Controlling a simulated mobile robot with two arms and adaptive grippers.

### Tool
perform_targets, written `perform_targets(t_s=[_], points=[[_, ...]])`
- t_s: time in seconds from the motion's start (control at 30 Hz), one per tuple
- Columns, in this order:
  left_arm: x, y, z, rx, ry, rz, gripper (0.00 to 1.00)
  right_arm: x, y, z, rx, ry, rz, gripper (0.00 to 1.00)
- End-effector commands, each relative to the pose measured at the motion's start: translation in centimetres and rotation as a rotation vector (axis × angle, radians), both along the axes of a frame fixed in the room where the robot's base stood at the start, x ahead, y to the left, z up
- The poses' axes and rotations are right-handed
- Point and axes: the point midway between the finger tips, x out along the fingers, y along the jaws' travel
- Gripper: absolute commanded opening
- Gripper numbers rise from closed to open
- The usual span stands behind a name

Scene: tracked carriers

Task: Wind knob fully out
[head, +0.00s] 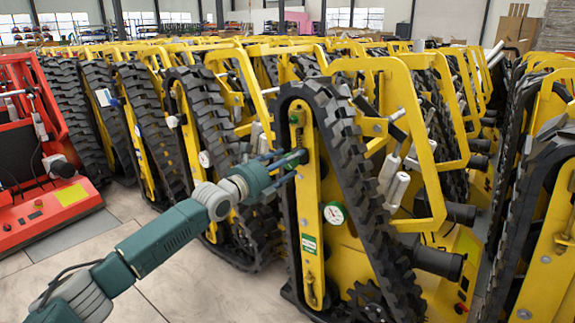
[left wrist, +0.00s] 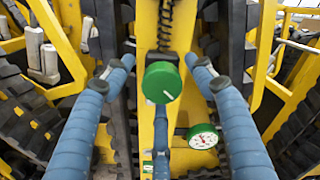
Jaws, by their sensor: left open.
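The round green knob (left wrist: 162,82) sits on the yellow side plate of a tracked carrier (head: 310,195) in the left wrist view. A short white mark on its face points toward its lower right edge. My left gripper (left wrist: 160,66) is open, with one blue finger on each side of the knob and visible gaps between. In the head view the left gripper (head: 289,165) reaches the upper part of the side plate and mostly hides the knob. A white-faced dial gauge (head: 334,213) with a green rim is below; it also shows in the left wrist view (left wrist: 203,137). My right gripper is not in view.
Black rubber tracks (head: 345,165) run close on both sides of the plate. A coiled spring (left wrist: 165,25) is above the knob in the wrist view. More yellow carriers crowd behind and right; a red machine (head: 50,205) stands left. Bare floor (head: 190,280) lies in front.

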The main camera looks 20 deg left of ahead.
Motion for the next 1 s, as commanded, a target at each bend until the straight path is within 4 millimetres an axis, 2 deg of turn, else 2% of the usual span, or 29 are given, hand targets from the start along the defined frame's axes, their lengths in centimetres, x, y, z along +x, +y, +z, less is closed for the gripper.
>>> perform_targets(t_s=[0.23,0.4,0.47,1.0], points=[[0.04,-0.04,-0.03,-0.001,0.001,-0.001,0.54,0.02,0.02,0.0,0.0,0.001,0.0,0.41],[0.03,-0.02,-0.01,-0.001,0.0,0.0,0.2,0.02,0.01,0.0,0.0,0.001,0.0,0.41],[0.03,0.0,0.03,0.0,0.0,0.0,0.1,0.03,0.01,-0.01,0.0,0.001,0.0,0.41],[0.06,0.26,0.39,-0.008,-0.004,0.004,0.1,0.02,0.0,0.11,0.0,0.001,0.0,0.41]])
